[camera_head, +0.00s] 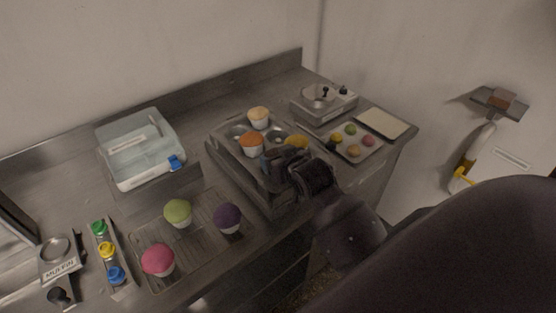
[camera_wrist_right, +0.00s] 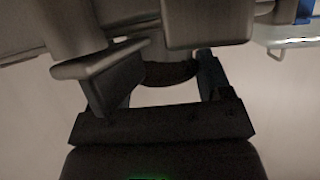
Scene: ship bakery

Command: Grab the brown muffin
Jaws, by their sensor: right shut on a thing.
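The muffin tin (camera_head: 222,160) stands on the counter's middle. My right gripper (camera_head: 284,160) reaches in from the right, low over the tin's near right part. In the right wrist view its two fingers (camera_wrist_right: 165,84) are shut on a dark brown rounded thing, which looks like the brown muffin (camera_wrist_right: 168,74). Its lower part is hidden, so I cannot tell if it is clear of its cup. In the head view the fingers hide it. A tan muffin (camera_head: 258,115), an orange muffin (camera_head: 251,141) and a yellow-orange muffin (camera_head: 297,142) sit in the tin.
A wire rack (camera_head: 196,246) at front left holds green (camera_head: 178,210), purple (camera_head: 228,216) and pink (camera_head: 159,260) muffins. A lidded clear box (camera_head: 140,150) stands behind left. A tray of small coloured pieces (camera_head: 367,156), a scale-like device (camera_head: 325,108) and a pale board (camera_head: 382,123) are at right.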

